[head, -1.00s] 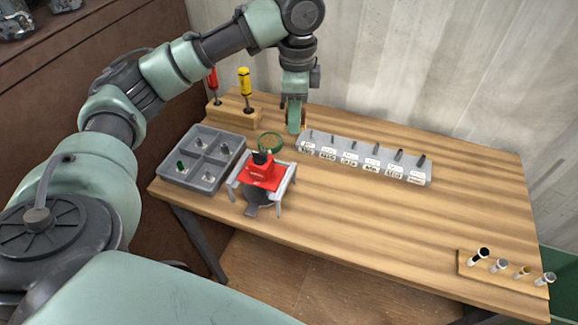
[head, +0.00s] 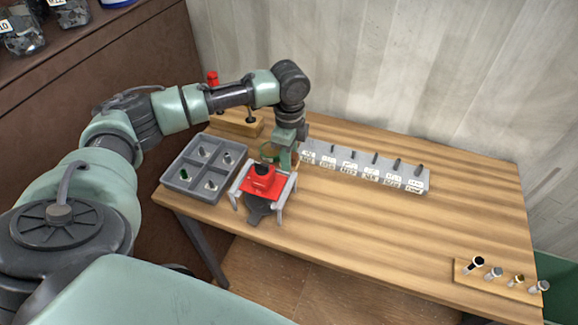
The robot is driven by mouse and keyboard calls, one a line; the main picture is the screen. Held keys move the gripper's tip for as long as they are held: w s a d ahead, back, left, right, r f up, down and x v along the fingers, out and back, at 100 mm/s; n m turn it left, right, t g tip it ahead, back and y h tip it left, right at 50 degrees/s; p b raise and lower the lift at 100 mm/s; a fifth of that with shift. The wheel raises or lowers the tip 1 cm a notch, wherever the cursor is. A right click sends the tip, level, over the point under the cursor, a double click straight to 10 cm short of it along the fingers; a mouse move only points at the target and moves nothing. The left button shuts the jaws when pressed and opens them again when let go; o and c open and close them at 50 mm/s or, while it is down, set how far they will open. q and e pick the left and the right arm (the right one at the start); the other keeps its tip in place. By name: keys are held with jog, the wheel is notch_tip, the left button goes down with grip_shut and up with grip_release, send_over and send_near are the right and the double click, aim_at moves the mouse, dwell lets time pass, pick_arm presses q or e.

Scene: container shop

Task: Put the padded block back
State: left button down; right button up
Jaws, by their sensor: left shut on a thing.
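My left gripper (head: 281,157) is shut on a small tan-brown block, seen only in part beside the fingers; I take it for the padded block (head: 295,156). The gripper largely hides it, and I cannot see any pad or whether its underside touches the table. The gripper is just behind a red device with a black top (head: 263,180) on a grey legged stand (head: 284,196). A green ring-shaped thing (head: 265,151) shows partly beside the gripper on its left. My right gripper is not in view.
A grey compartment tray (head: 176,184) with small parts stands left of the red device. A labelled grey rack (head: 420,182) with several pins runs right of the gripper. A wooden tool holder (head: 232,125) is behind. The table's middle right is clear; a peg board (head: 460,275) is front right.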

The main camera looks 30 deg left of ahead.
pick_arm(q)
jog(key=shift+f+p, duration=0.35)
jog(key=shift+f, duration=2.15)
jog(key=shift+f, duration=0.15)
jog(key=c, duration=1.4)
grip_release()
notch_tip(320, 180, up, 12)
jog(key=b, duration=0.2)
jog(key=shift+f+b, duration=0.2)
jog(key=shift+b, duration=0.15)
jog(key=shift+r, duration=0.4)
